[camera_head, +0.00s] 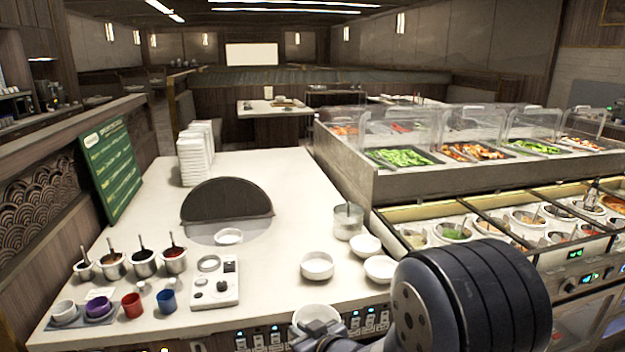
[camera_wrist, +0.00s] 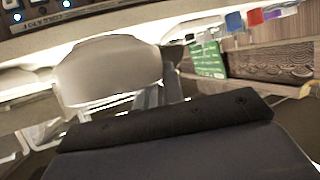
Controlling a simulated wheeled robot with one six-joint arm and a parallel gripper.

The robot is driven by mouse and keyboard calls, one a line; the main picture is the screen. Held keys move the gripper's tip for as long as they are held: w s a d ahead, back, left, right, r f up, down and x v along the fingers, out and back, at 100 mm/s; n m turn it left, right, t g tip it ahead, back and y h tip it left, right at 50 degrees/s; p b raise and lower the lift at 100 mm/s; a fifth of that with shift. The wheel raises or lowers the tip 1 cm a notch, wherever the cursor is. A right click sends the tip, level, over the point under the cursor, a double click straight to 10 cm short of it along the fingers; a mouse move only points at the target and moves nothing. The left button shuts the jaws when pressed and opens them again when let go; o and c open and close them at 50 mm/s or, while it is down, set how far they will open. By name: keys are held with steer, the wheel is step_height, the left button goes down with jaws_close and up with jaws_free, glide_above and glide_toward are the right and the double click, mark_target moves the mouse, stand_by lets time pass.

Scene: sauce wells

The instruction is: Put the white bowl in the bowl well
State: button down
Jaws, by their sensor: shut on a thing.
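My gripper (camera_head: 318,333) is at the counter's front edge, low in the head view. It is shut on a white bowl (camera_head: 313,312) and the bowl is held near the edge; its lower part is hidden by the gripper. In the wrist view the bowl (camera_wrist: 108,68) shows large and pale, beside the grey fingers (camera_wrist: 158,95). A light panel (camera_head: 229,296) with round recesses of different sizes lies on the counter, left of the held bowl. I cannot tell for sure which recess is the bowl well.
Sauce pots (camera_head: 144,263) with ladles and coloured cups (camera_head: 131,304) stand left. A dark half-round lid (camera_head: 227,199) is further back. Counter space between panel and bowls is free.

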steer(key=d+f+m+t+h+p, duration=0.1)
steer(key=d+f+m+h, duration=0.25)
steer(key=d, duration=0.55)
steer(key=d+f+m+t+h+p, duration=0.1)
steer(key=d+f+m+h, duration=0.25)
steer(key=d, duration=0.55)
steer(key=s+f, duration=0.4)
steer(key=f, duration=0.1)
steer(key=shift+s+a, duration=0.1)
steer(key=shift+s, duration=0.05)
